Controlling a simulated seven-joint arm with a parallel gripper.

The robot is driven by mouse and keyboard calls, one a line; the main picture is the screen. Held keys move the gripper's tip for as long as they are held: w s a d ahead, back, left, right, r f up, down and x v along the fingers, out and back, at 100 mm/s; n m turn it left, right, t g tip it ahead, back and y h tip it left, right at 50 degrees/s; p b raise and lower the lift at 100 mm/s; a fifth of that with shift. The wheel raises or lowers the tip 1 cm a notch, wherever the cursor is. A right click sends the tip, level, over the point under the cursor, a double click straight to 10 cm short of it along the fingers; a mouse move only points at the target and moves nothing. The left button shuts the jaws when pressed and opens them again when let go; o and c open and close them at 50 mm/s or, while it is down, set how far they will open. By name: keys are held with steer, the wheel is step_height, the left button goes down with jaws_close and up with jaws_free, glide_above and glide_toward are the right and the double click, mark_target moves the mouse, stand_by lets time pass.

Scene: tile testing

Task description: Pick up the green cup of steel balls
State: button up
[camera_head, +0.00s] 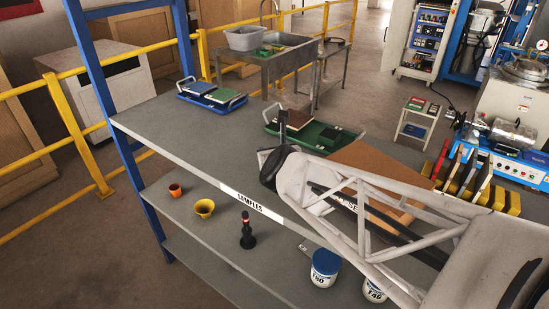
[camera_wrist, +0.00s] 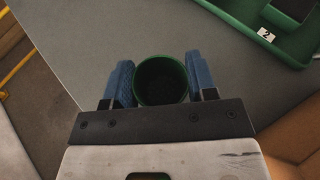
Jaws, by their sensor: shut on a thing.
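In the wrist view the green cup (camera_wrist: 160,99) is between the two blue fingers of my gripper (camera_wrist: 162,76), which are shut on its sides. I look down through its round rim; the inside is dark, and I cannot make out steel balls. Grey surface shows around and below the cup; I cannot tell whether its base touches that surface. In the head view my arm covers the cup and the fingers.
The grey top shelf (camera_head: 180,127) holds a green tray (camera_head: 312,134) with tiles close to my wrist, and a blue tray (camera_head: 211,95) farther left. A brown box (camera_head: 377,158) stands right.

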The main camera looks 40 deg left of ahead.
steer(key=shift+r, duration=0.65)
steer(key=s+d, duration=0.3)
steer(key=d, duration=0.1)
steer(key=s+d+r, duration=0.1)
steer(key=s+d, duration=0.2)
steer(key=d, duration=0.1)
steer(key=s+d, duration=0.4)
steer(key=shift+s+d+r, duration=0.1)
steer(key=shift+d+r, duration=0.1)
steer(key=shift+a+r, duration=0.1)
